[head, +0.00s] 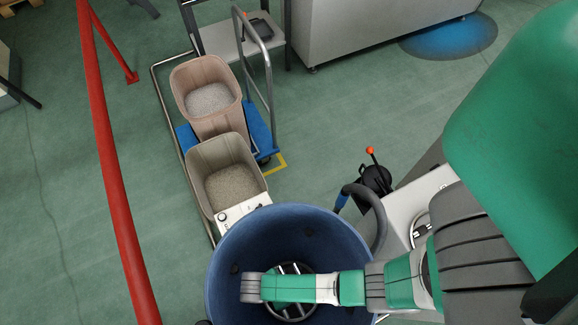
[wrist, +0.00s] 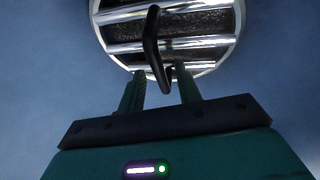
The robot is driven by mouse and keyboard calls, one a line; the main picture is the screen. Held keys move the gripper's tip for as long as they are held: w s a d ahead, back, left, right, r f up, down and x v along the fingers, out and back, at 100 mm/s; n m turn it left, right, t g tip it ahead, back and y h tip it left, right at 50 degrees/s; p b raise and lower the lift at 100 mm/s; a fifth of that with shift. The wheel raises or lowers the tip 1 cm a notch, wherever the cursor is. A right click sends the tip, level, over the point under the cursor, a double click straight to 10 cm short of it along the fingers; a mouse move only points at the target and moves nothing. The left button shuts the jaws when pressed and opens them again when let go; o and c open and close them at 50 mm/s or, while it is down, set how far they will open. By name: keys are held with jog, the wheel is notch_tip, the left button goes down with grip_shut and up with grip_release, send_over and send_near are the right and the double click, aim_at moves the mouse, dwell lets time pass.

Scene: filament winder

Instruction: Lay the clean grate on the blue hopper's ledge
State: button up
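The blue hopper (head: 258,235) stands at the bottom of the head view, and I look down into its round opening. A round grate (head: 292,267) with shiny bars shows low inside it, partly hidden by my arm. In the wrist view the grate (wrist: 197,44) has a bright rim, dark gaps between its bars and a black bent handle (wrist: 151,45). My gripper (wrist: 161,92) is open, its fingers apart with the handle's lower end in the gap between them. My gripper's fingers are hidden in the head view. I cannot tell whether the grate touches the ledge.
Two bins of pellets (head: 197,84) (head: 199,165) stand left of centre, the upper on a blue cart (head: 257,124). A grey hose (head: 379,215) curves beside the hopper's right rim. A red rail (head: 108,160) runs down the left. Green floor (head: 340,110) is clear at upper centre.

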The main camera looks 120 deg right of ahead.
jog(key=p+v, duration=0.1)
jog(key=v, duration=0.6)
jog(key=shift+r, duration=0.25)
jog(key=shift+w, duration=0.1)
